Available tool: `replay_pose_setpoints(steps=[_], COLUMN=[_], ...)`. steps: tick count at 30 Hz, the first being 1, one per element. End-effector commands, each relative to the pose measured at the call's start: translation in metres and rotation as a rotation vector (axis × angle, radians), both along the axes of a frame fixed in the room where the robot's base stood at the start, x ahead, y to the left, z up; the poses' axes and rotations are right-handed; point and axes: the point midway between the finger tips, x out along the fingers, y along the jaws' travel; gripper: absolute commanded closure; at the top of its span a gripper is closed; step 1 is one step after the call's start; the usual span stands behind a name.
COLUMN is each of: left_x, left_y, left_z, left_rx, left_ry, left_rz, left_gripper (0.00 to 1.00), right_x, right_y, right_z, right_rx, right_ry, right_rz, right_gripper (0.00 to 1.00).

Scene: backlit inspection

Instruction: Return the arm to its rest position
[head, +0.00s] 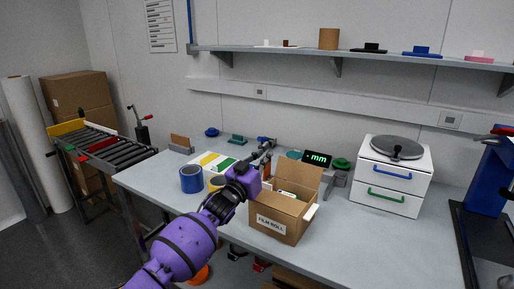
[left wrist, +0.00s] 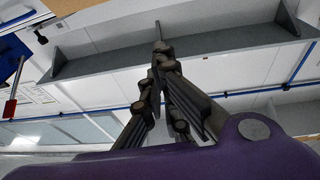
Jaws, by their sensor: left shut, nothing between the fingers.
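My left arm is purple and comes in from the lower left in the head view. Its gripper (head: 266,148) is shut and empty, raised above the table just behind and left of an open cardboard box (head: 277,222) labelled FILM ROLL. In the left wrist view the gripper's dark fingers (left wrist: 160,50) are together with nothing between them, against the wall and shelf. My right gripper is not in view.
The grey table (head: 345,240) holds a blue tape roll (head: 191,180), a white drawer unit (head: 392,178) with a round plate on top, and a green-lit display (head: 317,158). A long shelf (head: 380,56) runs above. A roller conveyor (head: 100,143) stands at the left. Bare tabletop lies right of the box.

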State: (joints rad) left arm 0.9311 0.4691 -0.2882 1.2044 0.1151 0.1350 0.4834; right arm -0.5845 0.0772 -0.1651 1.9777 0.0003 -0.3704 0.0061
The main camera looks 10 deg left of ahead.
Motion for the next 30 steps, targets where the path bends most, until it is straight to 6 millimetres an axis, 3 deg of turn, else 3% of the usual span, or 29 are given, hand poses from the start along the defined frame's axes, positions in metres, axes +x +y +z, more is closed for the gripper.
replay_pose_setpoints(steps=[7,14,18,20,26,30], left_x=[-0.035,-0.047,-0.051,-0.063,-0.114,-0.170], left_y=[0.014,0.020,0.014,0.007,0.008,0.016], left_z=[0.030,0.041,0.048,0.027,-0.065,-0.145], left_rx=[0.003,0.013,0.122,0.171,0.246,0.283], left_ry=[0.006,0.006,-0.016,0.004,0.127,0.255], left_rz=[0.000,0.003,0.038,0.054,0.090,0.117], left_gripper=[1.00,1.00,1.00,1.00,1.00,1.00], right_x=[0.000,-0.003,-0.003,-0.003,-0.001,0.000], right_y=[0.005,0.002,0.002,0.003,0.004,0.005], right_z=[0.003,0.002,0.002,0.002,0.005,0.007], right_rx=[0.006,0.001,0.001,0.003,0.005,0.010], right_ry=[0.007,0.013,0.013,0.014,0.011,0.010], right_rz=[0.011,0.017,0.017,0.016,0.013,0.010], right_gripper=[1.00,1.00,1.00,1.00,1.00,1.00])
